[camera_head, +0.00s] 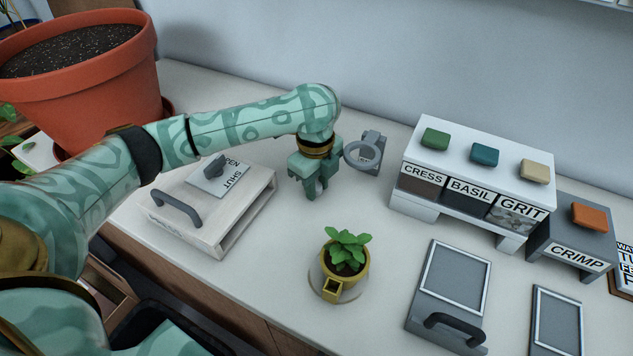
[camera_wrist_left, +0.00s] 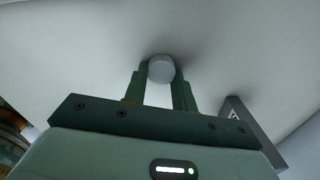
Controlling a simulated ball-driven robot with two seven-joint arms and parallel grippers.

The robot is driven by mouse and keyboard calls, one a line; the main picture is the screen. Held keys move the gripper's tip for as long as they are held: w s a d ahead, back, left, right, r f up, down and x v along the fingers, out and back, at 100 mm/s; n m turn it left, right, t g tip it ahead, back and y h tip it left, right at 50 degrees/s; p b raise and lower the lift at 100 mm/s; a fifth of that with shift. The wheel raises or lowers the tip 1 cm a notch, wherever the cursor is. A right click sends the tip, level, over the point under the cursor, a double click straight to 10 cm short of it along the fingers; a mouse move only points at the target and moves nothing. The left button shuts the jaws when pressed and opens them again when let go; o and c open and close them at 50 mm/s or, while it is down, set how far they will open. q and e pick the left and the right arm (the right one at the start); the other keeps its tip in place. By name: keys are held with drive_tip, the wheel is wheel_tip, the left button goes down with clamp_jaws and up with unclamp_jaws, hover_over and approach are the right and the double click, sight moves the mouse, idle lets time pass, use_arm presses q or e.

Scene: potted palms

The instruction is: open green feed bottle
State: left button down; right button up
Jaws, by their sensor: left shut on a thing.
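My left gripper (camera_head: 312,190) points down over the white worktop, left of the grey ring holder (camera_head: 364,154). It is shut on a small round grey cap (camera_wrist_left: 161,69), which shows between its two fingers in the left wrist view. In the head view only a bit of grey shows between the fingers. No green bottle can be made out in either view. My right gripper is not in view.
A small potted plant (camera_head: 345,254) is in front. The CRESS, BASIL and GRIT dispenser (camera_head: 460,150) and the CRIMP unit (camera_head: 567,245) stand right. A large terracotta pot (camera_head: 85,85) is back left.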

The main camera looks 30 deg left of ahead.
use_arm(q)
drive_tip(key=shift+s+f, duration=0.25)
drive_tip(key=shift+f, duration=0.3)
drive_tip(key=c, duration=1.1)
unclamp_jaws()
drive_tip(key=shift+d+f, duration=0.1)
drive_tip(key=shift+f, duration=0.1)
drive_tip(key=shift+c, duration=0.2)
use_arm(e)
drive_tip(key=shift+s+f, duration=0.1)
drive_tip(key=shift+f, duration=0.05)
use_arm(q)
drive_tip(key=shift+w+r+b, duration=0.15)
drive_tip(key=shift+r+b, duration=0.25)
wheel_tip(320, 180, up, 13)
drive_tip(key=p, duration=0.8)
drive_tip(key=shift+a, duration=0.2)
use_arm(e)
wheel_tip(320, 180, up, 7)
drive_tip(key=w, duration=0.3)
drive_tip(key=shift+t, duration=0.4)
use_arm(q)
drive_tip(key=shift+f, duration=0.1)
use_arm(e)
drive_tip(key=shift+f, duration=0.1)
